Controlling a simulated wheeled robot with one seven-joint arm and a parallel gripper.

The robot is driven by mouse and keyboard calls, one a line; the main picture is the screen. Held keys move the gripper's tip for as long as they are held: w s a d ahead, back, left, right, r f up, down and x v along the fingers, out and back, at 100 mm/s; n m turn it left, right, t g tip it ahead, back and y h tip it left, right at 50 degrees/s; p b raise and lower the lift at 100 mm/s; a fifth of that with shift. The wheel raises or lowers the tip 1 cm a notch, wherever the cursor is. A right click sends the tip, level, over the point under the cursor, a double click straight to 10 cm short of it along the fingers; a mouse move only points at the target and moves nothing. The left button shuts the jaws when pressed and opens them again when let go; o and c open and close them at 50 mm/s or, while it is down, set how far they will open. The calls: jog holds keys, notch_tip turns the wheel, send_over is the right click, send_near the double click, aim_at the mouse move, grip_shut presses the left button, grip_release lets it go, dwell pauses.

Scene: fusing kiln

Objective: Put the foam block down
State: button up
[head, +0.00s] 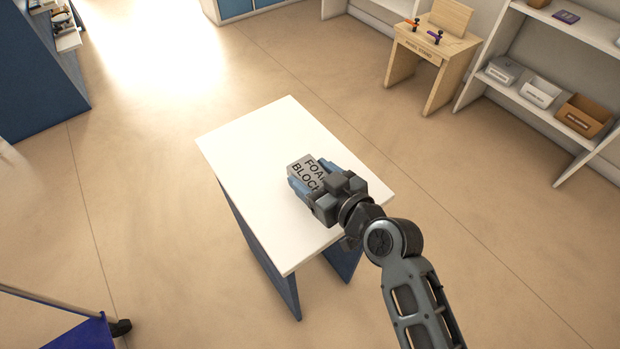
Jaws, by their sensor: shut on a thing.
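The foam block (304,172) is grey with black lettering that reads "FOAM BLOCK", partly covered by my gripper. My gripper (309,184) is shut on it, with a blue finger showing along its near left side. The block is over the middle right of a white-topped table (254,150) with blue side panels. I cannot tell whether the block touches the tabletop or is held a little above it.
The tabletop is otherwise bare, with free room to the left and far side. A wooden stand (432,50) with small clamps stands at the back right. White shelves (540,100) with bins are at the right. A blue cart (80,335) is at lower left. Open floor surrounds the table.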

aim_at(310, 184)
jog(key=shift+w+a, duration=0.2)
jog(key=shift+w+a+f+b, duration=0.1)
jog(key=shift+w+f+b, duration=0.1)
jog(key=shift+f+b, duration=1.25)
jog(key=shift+f+p, duration=0.35)
jog(key=shift+f, duration=0.1)
jog(key=o, duration=1)
jog(key=shift+r, duration=0.2)
jog(key=v, duration=1.2)
jog(key=shift+b, duration=0.45)
